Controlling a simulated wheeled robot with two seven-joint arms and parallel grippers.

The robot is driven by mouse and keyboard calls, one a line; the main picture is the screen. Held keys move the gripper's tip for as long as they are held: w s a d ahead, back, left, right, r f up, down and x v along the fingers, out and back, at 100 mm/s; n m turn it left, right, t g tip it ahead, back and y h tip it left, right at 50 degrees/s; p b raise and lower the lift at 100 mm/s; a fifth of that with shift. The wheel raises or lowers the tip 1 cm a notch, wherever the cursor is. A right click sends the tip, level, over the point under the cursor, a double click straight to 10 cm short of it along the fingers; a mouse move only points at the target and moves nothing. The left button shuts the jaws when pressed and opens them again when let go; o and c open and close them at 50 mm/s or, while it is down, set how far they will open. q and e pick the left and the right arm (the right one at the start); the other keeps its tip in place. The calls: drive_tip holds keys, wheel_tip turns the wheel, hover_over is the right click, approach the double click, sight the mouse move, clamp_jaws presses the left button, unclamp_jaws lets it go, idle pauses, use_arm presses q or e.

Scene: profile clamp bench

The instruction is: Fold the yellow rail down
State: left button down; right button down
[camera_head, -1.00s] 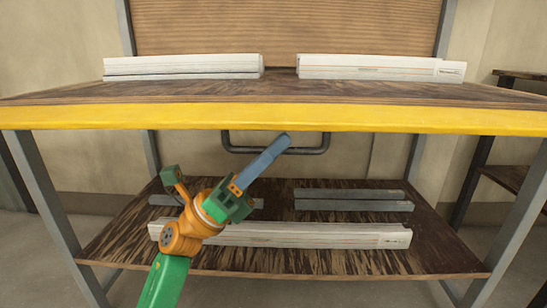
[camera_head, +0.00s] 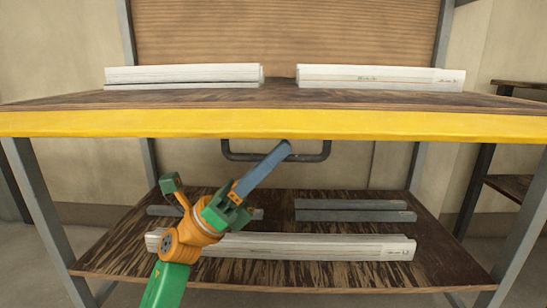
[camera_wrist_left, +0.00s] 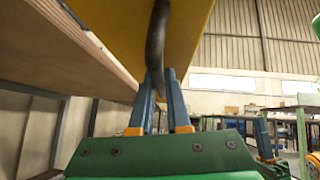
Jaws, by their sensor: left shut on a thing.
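The yellow rail (camera_head: 400,124) runs along the whole front edge of the bench top, its broad face toward me. A dark bent handle (camera_head: 232,153) hangs under its middle. My left gripper (camera_head: 284,148) reaches up from below, its blue-grey fingers at the right part of the handle. In the left wrist view, the handle (camera_wrist_left: 156,40) passes between the fingertips of my gripper (camera_wrist_left: 158,78), which are shut on it. The yellow rail (camera_wrist_left: 192,30) fills the top there. The exact contact is partly hidden by the fingers.
Pale profile stacks (camera_head: 180,74) and (camera_head: 380,76) lie on the bench top, left and right. The lower shelf (camera_head: 330,274) holds grey bars (camera_head: 350,210) and a long white profile (camera_head: 320,246). Grey legs (camera_head: 45,205) stand at both sides.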

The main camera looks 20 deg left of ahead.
use_arm(q)
drive_tip(key=c, duration=0.9)
unclamp_jaws()
drive_tip(key=v, duration=0.7)
